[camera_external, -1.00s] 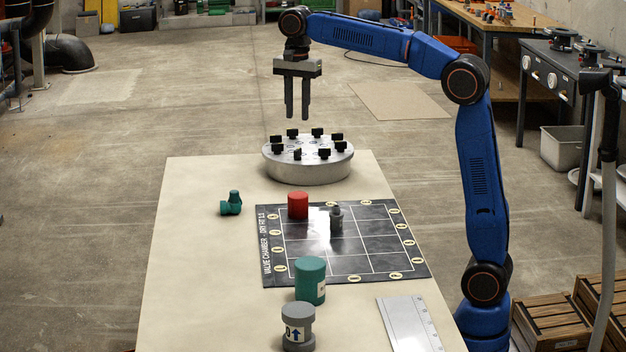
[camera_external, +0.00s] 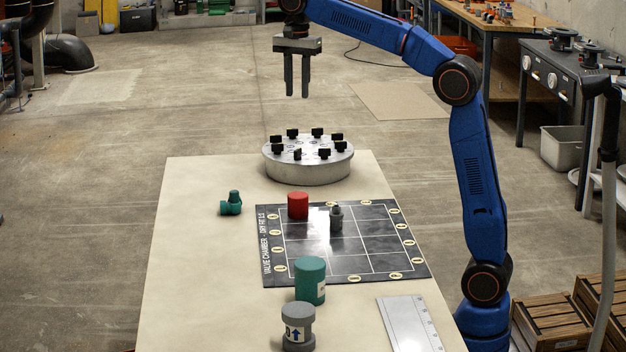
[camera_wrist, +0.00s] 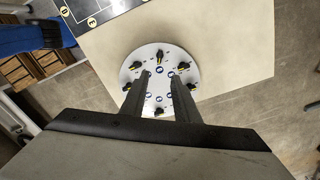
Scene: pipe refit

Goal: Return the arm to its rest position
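My gripper (camera_external: 297,78) hangs pointing down, high above the far end of the table (camera_external: 190,270). Its two fingers are apart with nothing between them. In the wrist view my gripper (camera_wrist: 160,82) is also open and empty over a round metal flange (camera_wrist: 128,75). The flange (camera_external: 308,170) stands on the table below, clear of the fingers, with several black knobs around its top. My blue arm rises from the right side of the table and bends over it.
A black grid mat (camera_external: 380,262) holds a red cylinder (camera_external: 298,206) and a small grey fitting (camera_external: 336,218). The air around my gripper is clear.

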